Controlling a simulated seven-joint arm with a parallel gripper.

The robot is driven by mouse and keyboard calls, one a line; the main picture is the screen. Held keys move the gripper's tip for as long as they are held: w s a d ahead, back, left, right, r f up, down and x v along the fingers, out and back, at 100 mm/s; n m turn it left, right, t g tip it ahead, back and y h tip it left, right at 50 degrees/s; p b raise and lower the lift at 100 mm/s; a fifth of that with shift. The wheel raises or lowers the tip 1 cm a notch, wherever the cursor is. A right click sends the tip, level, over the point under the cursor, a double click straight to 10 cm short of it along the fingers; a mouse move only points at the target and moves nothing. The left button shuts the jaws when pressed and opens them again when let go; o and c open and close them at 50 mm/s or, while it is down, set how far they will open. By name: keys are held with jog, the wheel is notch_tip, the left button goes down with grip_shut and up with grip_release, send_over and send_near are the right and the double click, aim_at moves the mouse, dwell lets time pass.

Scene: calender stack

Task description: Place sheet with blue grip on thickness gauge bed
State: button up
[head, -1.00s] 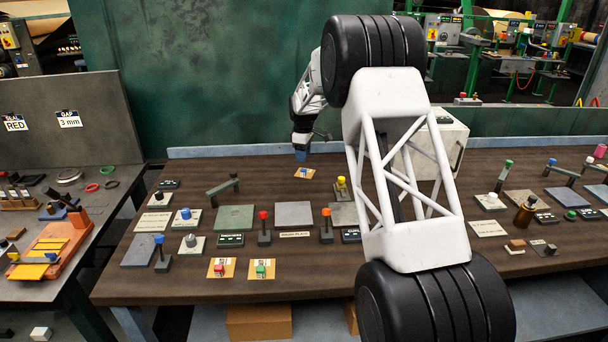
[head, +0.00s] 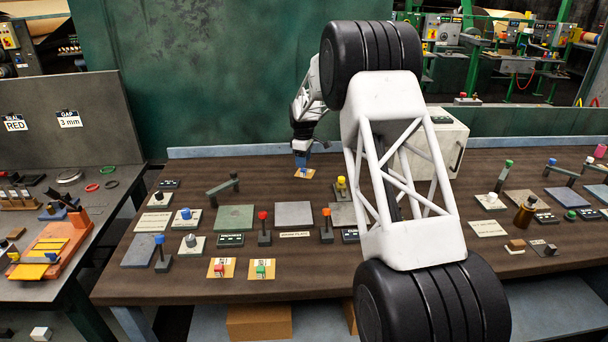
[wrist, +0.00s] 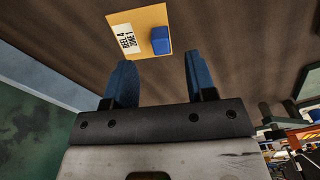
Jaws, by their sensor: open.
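The sheet with the blue grip is a small orange-tan card (head: 309,175) lying flat near the back of the brown table. My gripper (head: 301,166) is low over the card. In the wrist view my gripper (wrist: 158,62) is open and empty, with the blue grip just beyond its fingertips, between their lines. The thickness gauge bed may be the green plate (head: 235,217) beside a small dark display box (head: 230,240); its lettering is too small to read surely.
Two similar cards, one with a red grip (head: 221,268) and one with a green grip (head: 262,268), lie at the front. A grey plate (head: 294,214), a red-topped post (head: 264,229) and an orange-topped post (head: 327,226) stand between. A white box (head: 447,145) is at the back right.

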aim_at(303, 170)
jog(key=shift+f, duration=2.6)
grip_shut()
